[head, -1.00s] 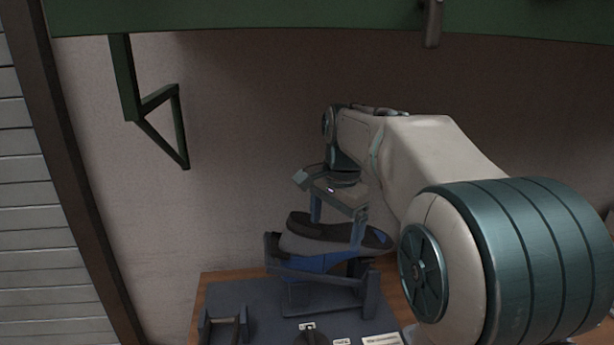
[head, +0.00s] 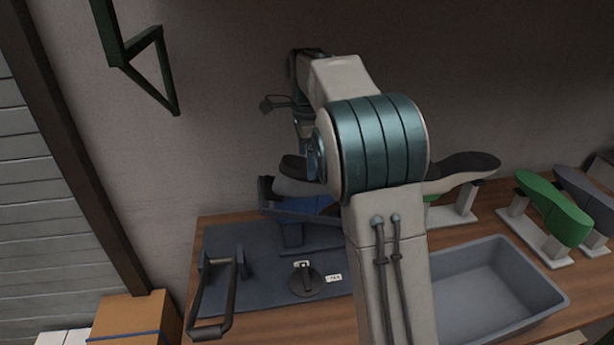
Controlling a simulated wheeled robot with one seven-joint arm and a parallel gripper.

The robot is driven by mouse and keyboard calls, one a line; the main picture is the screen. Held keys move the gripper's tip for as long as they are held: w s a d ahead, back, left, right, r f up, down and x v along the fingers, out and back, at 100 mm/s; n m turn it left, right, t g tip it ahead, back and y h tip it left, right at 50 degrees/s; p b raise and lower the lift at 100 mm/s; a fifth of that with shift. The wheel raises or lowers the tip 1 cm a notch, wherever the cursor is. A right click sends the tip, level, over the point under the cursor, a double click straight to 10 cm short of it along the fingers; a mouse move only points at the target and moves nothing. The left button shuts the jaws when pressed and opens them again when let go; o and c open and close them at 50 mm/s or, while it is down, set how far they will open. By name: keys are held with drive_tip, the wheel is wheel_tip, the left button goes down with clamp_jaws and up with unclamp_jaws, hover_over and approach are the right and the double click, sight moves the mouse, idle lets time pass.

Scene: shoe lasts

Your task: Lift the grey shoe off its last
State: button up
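A grey shoe with a dark sole (head: 294,187) sits sole up in a dark stand (head: 292,236) on the bench. Blue shows below the grey upper, inside the stand; I cannot tell whether it is the last or part of the shoe. My gripper (head: 305,150) points down at the shoe. My own arm hides most of it and the shoe's right end. I cannot see both fingertips, nor whether they touch the shoe.
The stand is on a dark mat (head: 235,285) with a bar handle (head: 216,300) and a round knob (head: 306,279). Right are an empty grey bin (head: 490,290), a beige shoe (head: 462,172), a green shoe (head: 553,208) and a blue-grey one (head: 590,196) on stands.

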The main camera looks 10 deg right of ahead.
wheel_tip(320, 180, down, 7)
drive_tip(key=shift+r, duration=0.2)
drive_tip(key=c, duration=1.3)
drive_tip(key=o, duration=0.4)
drive_tip(key=shift+c, duration=0.2)
drive_tip(key=c, duration=0.4)
drive_tip(key=shift+o, duration=0.2)
drive_tip(key=shift+r, duration=0.15)
